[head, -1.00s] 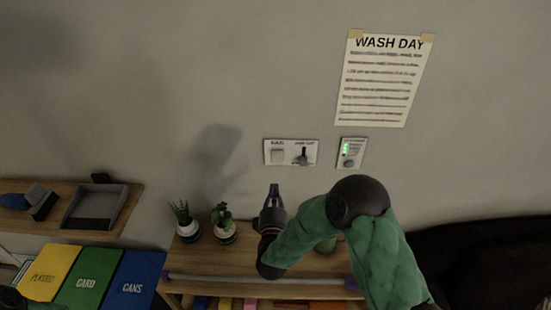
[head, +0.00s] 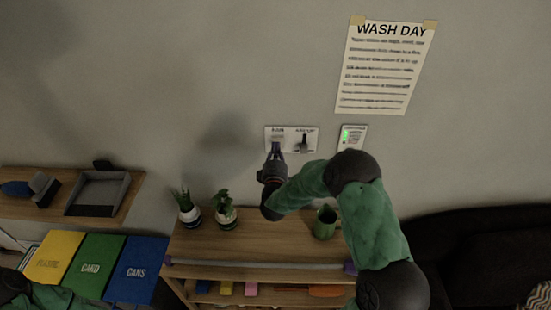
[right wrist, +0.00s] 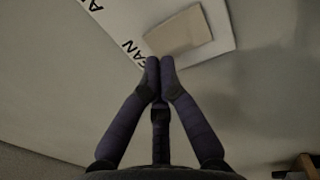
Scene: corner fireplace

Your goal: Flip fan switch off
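The white switch plate (head: 291,131) is on the wall. Its left half has a pale, flat rocker, the fan switch (head: 278,138), which also shows in the right wrist view (right wrist: 178,32) beside the letters "FAN". Its right half has a dark toggle lever (head: 303,143). My right gripper (head: 274,153) is at the lower edge of the fan switch. In the right wrist view its fingertips (right wrist: 160,66) are together with nothing between them, just below the rocker and by the label. I cannot tell whether they touch the plate. My left gripper is out of view.
A small panel with green lights (head: 352,138) is right of the plate, under a "WASH DAY" poster (head: 385,67). Coloured bins (head: 93,268) stand at left.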

